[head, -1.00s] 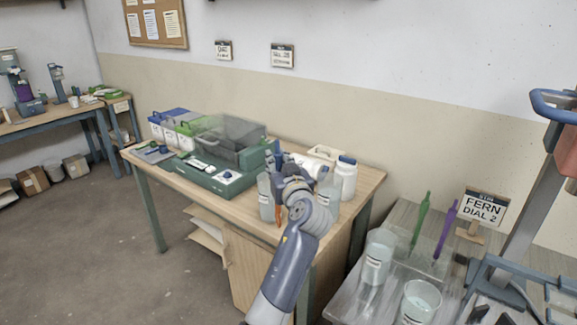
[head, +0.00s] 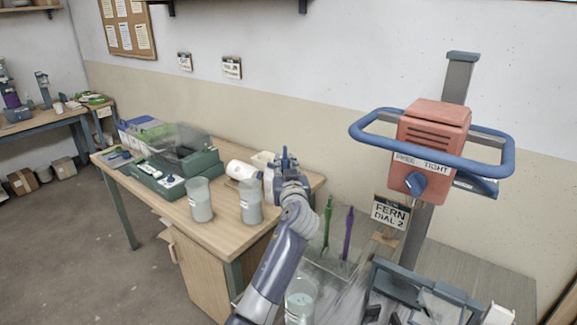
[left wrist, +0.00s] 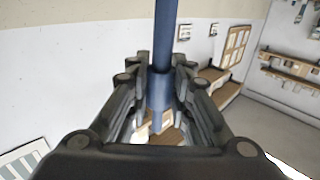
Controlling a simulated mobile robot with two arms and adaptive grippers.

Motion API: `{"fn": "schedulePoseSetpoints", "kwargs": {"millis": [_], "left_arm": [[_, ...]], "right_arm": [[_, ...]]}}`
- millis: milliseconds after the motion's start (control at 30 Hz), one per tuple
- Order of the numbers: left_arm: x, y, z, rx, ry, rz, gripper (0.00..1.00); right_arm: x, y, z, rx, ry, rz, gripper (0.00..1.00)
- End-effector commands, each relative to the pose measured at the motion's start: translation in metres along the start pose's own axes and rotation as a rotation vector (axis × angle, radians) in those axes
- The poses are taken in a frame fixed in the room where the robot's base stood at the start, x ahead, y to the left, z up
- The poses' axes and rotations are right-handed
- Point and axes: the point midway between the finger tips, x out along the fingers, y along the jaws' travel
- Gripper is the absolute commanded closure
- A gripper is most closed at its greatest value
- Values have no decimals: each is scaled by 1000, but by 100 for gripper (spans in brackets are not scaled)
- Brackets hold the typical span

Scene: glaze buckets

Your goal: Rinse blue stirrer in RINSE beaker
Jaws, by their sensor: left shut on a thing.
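My left gripper (head: 285,172) is shut on the blue stirrer (head: 285,153), held roughly upright above the right end of the wooden table. In the left wrist view the stirrer's blue shaft (left wrist: 165,45) runs up between the fingers. Its lower end is hidden behind my gripper in the head view. Two clear beakers stand on the table to the left of the gripper: one (head: 200,202) and another (head: 251,203) nearer it. A third beaker (head: 300,300) stands on the grey bench, partly behind my arm. I cannot read which is RINSE. My right gripper is not in view.
A white bottle (head: 240,170) appears tipped over behind the beakers. A green case (head: 172,184) sits on the wooden table (head: 215,232). On the grey bench are green (head: 327,225) and purple (head: 348,232) stirrers and a red machine (head: 430,140) with blue handle.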

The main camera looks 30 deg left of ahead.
Motion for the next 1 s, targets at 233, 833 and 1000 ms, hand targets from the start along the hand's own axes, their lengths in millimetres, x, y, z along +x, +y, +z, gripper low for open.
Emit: {"fn": "schedulePoseSetpoints", "kwargs": {"millis": [233, 833, 1000], "left_arm": [[0, 0, 10, 1, 0, 0, 100], [0, 0, 45, 1, 1, 1, 100], [0, 0, 45, 1, 1, 1, 100]], "right_arm": [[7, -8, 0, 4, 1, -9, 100], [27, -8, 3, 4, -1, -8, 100], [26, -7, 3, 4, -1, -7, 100]]}}
